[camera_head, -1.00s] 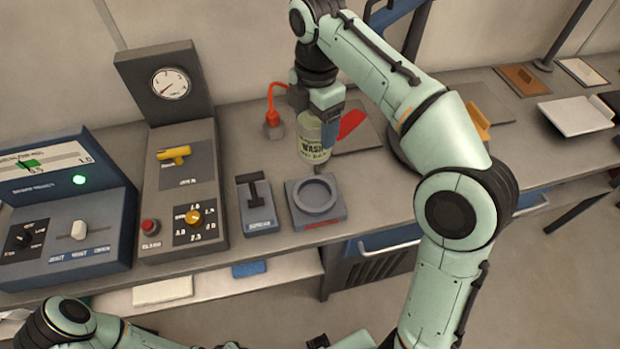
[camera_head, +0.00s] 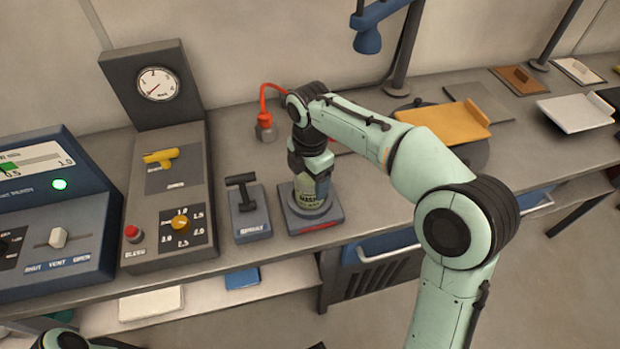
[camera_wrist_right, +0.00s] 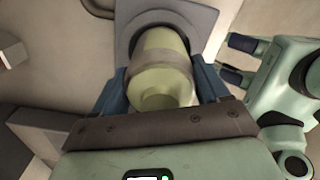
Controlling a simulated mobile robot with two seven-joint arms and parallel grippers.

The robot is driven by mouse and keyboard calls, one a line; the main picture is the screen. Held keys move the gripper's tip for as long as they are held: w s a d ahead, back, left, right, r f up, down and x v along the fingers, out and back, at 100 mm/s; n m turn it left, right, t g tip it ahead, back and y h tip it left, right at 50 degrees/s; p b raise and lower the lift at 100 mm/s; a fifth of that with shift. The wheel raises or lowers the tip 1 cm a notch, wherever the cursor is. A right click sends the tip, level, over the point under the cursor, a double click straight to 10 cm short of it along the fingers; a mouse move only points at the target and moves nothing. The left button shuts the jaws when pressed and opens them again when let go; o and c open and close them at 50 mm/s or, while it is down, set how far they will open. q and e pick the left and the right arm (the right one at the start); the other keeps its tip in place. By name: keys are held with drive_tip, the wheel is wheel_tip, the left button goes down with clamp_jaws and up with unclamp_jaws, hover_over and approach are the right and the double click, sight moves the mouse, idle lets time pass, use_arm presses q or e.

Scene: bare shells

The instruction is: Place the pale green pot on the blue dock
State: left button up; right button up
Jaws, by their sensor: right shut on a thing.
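My right gripper (camera_head: 312,176) is shut on the pot's upper part from above. In the right wrist view, the pot (camera_wrist_right: 162,65) is between the blue fingers, and its far end is within the dock's ring (camera_wrist_right: 197,20). The pot's base is hidden, so I cannot tell whether it is fully seated.
A small block with a black T-handle (camera_head: 243,190) stands close left of the dock. Left of it is a gauge panel (camera_head: 170,200) with a yellow handle. A red-tubed fitting (camera_head: 265,127) stands behind. An orange tray (camera_head: 445,122) lies to the right.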

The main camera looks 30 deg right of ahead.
drive_tip(key=shift+f, duration=0.15)
drive_tip(key=o, duration=1.3)
wheel_tip(320, 180, up, 12)
drive_tip(key=p, duration=0.3)
use_arm(q)
drive_tip(key=r, duration=0.1)
drive_tip(key=w+r, duration=0.1)
drive_tip(key=r, duration=0.1)
drive_tip(key=shift+w+r, duration=0.25)
drive_tip(key=shift+w, duration=0.1)
drive_tip(key=shift+s, duration=0.1)
